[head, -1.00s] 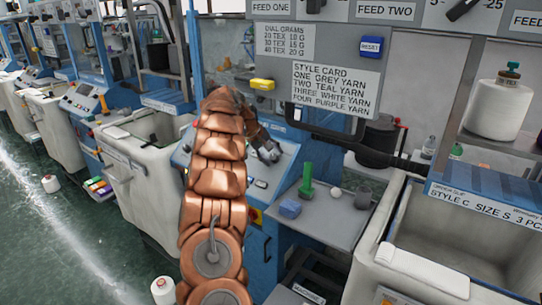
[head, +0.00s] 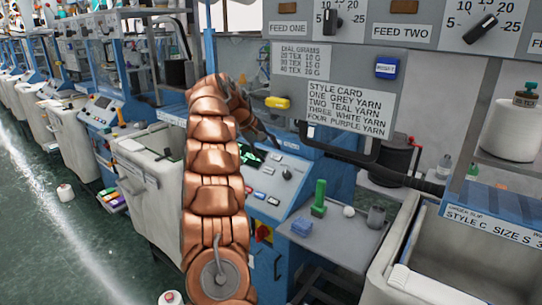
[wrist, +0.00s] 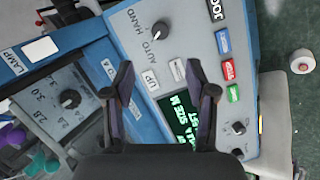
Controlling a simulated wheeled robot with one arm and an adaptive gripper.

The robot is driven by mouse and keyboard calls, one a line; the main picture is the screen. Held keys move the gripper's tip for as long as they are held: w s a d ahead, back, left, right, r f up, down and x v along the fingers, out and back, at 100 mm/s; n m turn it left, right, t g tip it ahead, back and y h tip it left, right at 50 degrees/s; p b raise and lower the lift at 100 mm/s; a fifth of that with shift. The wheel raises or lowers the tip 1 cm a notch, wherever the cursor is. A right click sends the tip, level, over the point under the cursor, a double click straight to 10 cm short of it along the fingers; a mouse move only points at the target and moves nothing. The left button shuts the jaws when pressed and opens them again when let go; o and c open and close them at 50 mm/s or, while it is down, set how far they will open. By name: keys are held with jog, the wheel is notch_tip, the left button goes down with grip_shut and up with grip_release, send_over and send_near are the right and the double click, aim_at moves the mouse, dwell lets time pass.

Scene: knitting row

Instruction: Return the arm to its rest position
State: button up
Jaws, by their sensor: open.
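My copper-coloured arm (head: 215,190) rises through the middle of the head view and bends over at the top. My gripper (head: 266,140) hangs from it, small and dark, by the blue machine's control panel. In the wrist view my gripper (wrist: 160,82) is open, with two dark fingers apart and nothing between them. Behind the fingers is the control panel (wrist: 180,35), with an AUTO/HAND knob (wrist: 160,30), a green-lettered display (wrist: 180,122) and coloured buttons. I cannot tell how far the fingertips are from the panel.
A small shelf (head: 330,238) holds a green object (head: 319,198), a blue block (head: 301,227) and a grey cup (head: 376,215). A grey board with a style card (head: 348,110) hangs above. Pale bins (head: 160,195) stand at left. The green floor (head: 60,260) is open, with a yarn cone (head: 65,192).

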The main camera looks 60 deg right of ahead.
dwell(0.6)
jog(key=w+a+n+t, duration=0.1)
jog(key=w+a+n, duration=0.1)
jog(key=w+a, duration=0.45)
jog(key=w+a+n+t, duration=0.1)
jog(key=w+a, duration=0.2)
jog(key=a, duration=0.6)
jog(key=s+a+f+n+t+y, duration=0.1)
jog(key=a+n+y, duration=0.1)
jog(key=a, duration=1.2)
jog(key=s+a+f+n+t+y, duration=0.1)
jog(key=s+a+n, duration=0.1)
jog(key=a, duration=1.2)
jog(key=s+a+f+g+y, duration=0.1)
jog(key=s+a+f, duration=0.3)
jog(key=s+a, duration=0.5)
jog(key=s+a+f+y, duration=0.1)
jog(key=s+a+f, duration=0.4)
jog(key=s+a, duration=0.4)
jog(key=s, duration=0.3)
jog(key=shift+s+f+g, duration=0.15)
jog(key=shift+s+g, duration=0.15)
jog(key=shift+g, duration=0.1)
